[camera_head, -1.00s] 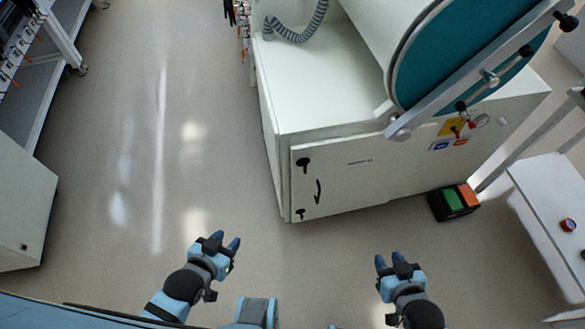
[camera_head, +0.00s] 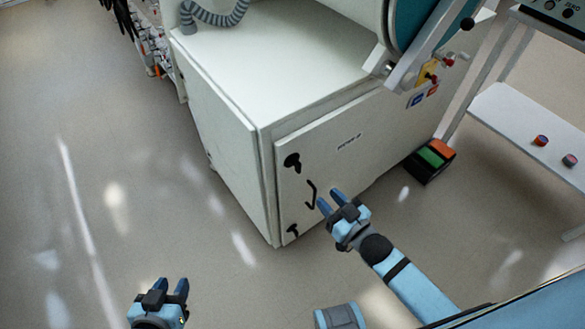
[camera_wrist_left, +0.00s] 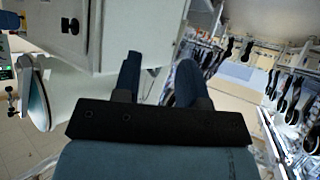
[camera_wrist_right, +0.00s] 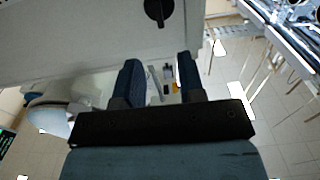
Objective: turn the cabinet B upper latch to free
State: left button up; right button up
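The white cabinet door (camera_head: 325,165) carries a black upper latch (camera_head: 292,161), a black bar handle (camera_head: 311,194) and a black lower latch (camera_head: 292,230). The door looks closed; its small label is too blurred to read. My right gripper (camera_head: 329,199) is open and empty, in front of the door by the handle in the head view, below and right of the upper latch. A round black latch (camera_wrist_right: 158,12) shows at the top of the right wrist view, apart from the fingers; I cannot tell which latch. My left gripper (camera_head: 171,289) is open and empty, low over the floor.
The glovebox with its teal window (camera_head: 415,25) stands on the cabinet. A white side table (camera_head: 520,125) stands at the right. The floor left of the cabinet is clear.

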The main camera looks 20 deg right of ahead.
aim_at(298, 172)
jog(key=b+x, duration=0.1)
jog(key=x, duration=1.2)
jog(key=shift+w+b, duration=0.15)
jog(key=shift+b, duration=0.15)
grip_shut()
